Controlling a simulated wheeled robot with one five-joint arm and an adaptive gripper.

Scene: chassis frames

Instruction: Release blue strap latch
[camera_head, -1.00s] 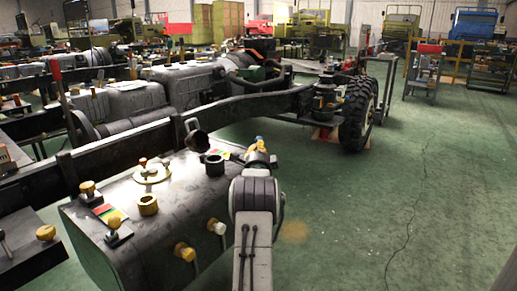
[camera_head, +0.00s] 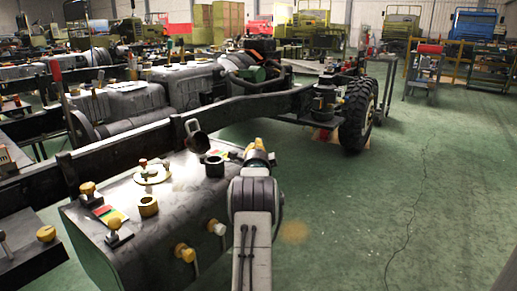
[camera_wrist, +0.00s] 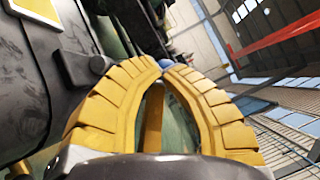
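My gripper (camera_head: 258,147) is at the far right edge of the dark tank, in front of the chassis rail. In the wrist view its two yellow ribbed fingers bow outward and their tips come together (camera_wrist: 164,66). A small blue piece, likely the blue strap latch (camera_wrist: 166,62), shows at the fingertips, and they appear closed on it. Most of it is hidden by the fingers. An orange-brown strip (camera_wrist: 152,118) shows between the fingers. In the head view the latch is hidden behind my gripper.
The dark tank (camera_head: 180,205) carries yellow knobs, such as one on its front (camera_head: 185,253), and a red-green label (camera_head: 110,215). A dark pipe elbow (camera_head: 196,135) rises near my gripper. The chassis rail (camera_head: 120,155) runs behind. Green floor (camera_head: 400,200) on the right is clear.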

